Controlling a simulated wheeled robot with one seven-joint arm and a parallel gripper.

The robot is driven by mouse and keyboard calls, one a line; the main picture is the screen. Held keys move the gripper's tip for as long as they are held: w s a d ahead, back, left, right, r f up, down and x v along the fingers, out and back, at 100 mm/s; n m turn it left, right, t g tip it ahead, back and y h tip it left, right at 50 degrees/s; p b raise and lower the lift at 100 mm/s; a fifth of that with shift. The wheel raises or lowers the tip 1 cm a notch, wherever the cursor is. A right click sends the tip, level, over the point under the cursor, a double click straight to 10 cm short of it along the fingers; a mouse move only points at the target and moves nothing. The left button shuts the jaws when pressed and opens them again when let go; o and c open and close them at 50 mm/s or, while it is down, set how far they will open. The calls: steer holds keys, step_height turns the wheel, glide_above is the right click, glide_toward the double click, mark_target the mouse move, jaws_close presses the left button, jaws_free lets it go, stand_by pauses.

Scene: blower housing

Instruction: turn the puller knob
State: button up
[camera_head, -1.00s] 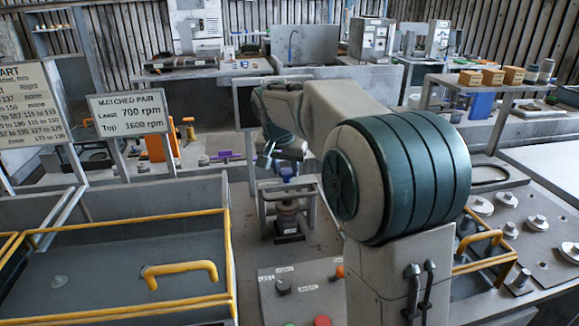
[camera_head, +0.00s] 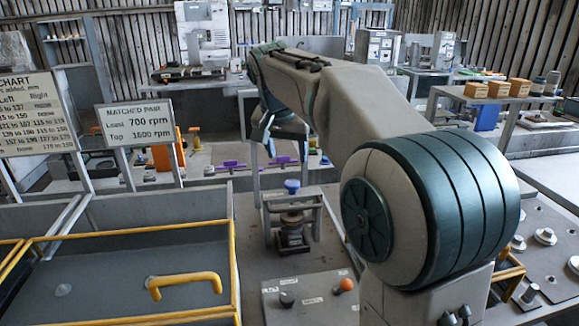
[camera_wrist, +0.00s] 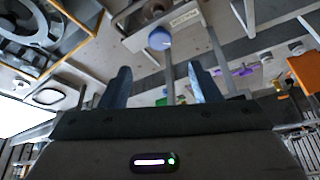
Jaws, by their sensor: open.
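The knob (camera_head: 292,186) is a small blue cap on top of a grey metal frame (camera_head: 318,212), which stands over a dark round part (camera_head: 292,222) on the bench. In the wrist view the blue knob (camera_wrist: 160,38) shows as a round disc beyond the fingers, with a rod or bar near it. I take it to be the puller knob. My gripper (camera_head: 264,143) is above and to the left of the knob in the head view, apart from it. In the wrist view my gripper (camera_wrist: 162,87) has its two blue fingers spread with nothing between them.
A yellow-railed tray (camera_head: 110,270) with a yellow handle lies left of the frame. A control box (camera_head: 310,296) with orange and dark buttons sits in front. Purple clamps (camera_head: 235,165) and an orange block (camera_head: 165,155) are behind. My arm hides part of the right side.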

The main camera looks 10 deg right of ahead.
steer(key=v, duration=0.3)
steer(key=shift+s+r, duration=0.1)
steer(key=shift+r, duration=0.15)
steer(key=s+d+f+n, duration=0.1)
steer(key=s+f, duration=0.6)
steer(key=s, duration=0.1)
steer(key=s+d+f+n+y, duration=0.1)
steer(key=s+f+n, duration=0.1)
steer(key=s+f, duration=0.5)
steer(key=s+d+f+n+g+y, duration=0.1)
steer(key=s+d+f+n, duration=0.1)
steer(key=s+f, duration=0.5)
steer(key=shift+s, duration=2.05)
